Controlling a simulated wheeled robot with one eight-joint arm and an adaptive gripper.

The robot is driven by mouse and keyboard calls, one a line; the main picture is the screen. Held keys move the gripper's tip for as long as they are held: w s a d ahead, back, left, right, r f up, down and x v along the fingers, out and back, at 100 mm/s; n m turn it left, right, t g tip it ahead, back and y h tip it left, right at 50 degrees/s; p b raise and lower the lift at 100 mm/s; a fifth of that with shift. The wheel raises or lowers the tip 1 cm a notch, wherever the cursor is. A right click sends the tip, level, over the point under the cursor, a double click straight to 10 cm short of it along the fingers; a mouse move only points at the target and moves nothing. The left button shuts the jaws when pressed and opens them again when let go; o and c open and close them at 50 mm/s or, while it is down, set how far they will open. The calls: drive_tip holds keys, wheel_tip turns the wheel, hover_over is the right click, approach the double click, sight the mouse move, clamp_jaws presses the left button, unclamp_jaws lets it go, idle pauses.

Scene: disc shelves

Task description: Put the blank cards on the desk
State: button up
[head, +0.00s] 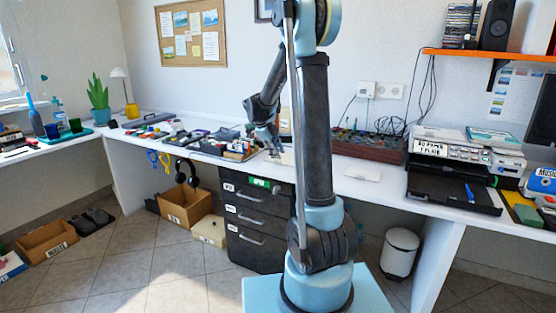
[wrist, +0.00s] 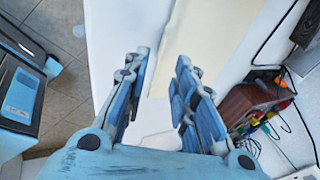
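My gripper (head: 272,152) is low over the desk (head: 350,190), just right of the tray of small items. In the wrist view my gripper (wrist: 162,60) has its two fingers well apart, with nothing held between them. A pale cream flat sheet (wrist: 210,45) lies on the white desk beyond the fingertips; I cannot tell whether it is blank cards. In the head view a pale flat piece (head: 286,157) shows beside the gripper, partly hidden by my arm. A thin white flat item (head: 363,172) lies on the desk right of my arm. No cards are clearly identifiable.
A dark red box with cables (head: 368,146) stands against the wall. A grey tray of small items (head: 225,147) is left of the gripper. A printer (head: 460,160) stands at the right. Black drawers (head: 258,220) and a white bin (head: 401,252) are below the desk.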

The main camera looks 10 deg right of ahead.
drive_tip(key=v, duration=0.7)
drive_tip(key=s+d+r+n+y, duration=0.1)
drive_tip(key=s+d+r+n, duration=0.15)
drive_tip(key=s+n, duration=0.6)
drive_tip(key=s+f+n+y, duration=0.1)
drive_tip(key=s+f+n, duration=0.3)
drive_tip(key=s, duration=0.7)
drive_tip(key=s+d+f+n+y, duration=0.1)
drive_tip(key=s+f+n, duration=0.4)
drive_tip(key=s, duration=0.6)
drive_tip(key=s+d+f+n+y, duration=0.1)
drive_tip(key=s+f+n, duration=0.3)
drive_tip(key=s+n, duration=0.4)
drive_tip(key=s, duration=0.3)
drive_tip(key=shift+f+y, duration=0.3)
drive_tip(key=shift+f, duration=0.05)
drive_tip(key=shift+s, duration=0.1)
